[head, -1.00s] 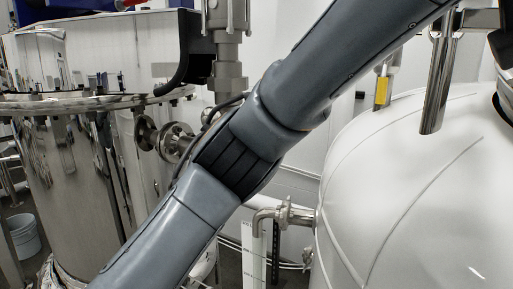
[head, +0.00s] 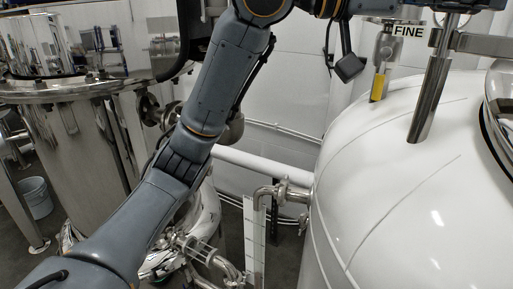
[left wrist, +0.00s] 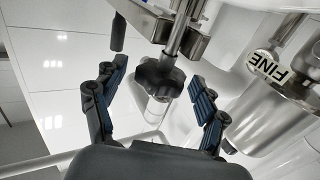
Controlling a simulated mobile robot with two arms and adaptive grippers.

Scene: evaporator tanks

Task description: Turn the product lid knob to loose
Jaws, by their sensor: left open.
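A black lobed knob (left wrist: 160,78) on a steel threaded shaft shows in the left wrist view, beside a steel bracket. My left gripper (left wrist: 152,98) is open, with one finger on each side of the knob and gaps between the fingers and the knob. I cannot tell how far the knob is turned. In the head view my left arm reaches up from the bottom left to the top edge, and the knob cannot be made out there. The white product tank (head: 400,190) stands at right, with part of its lid rim (head: 490,120) at the edge. My right gripper is not in view.
A polished steel tank (head: 75,150) stands at left. A label reading FINE (head: 408,30) is by the steel fittings above the white tank. A pipe elbow (head: 275,192) juts from the white tank. A bucket (head: 35,195) is on the floor at far left.

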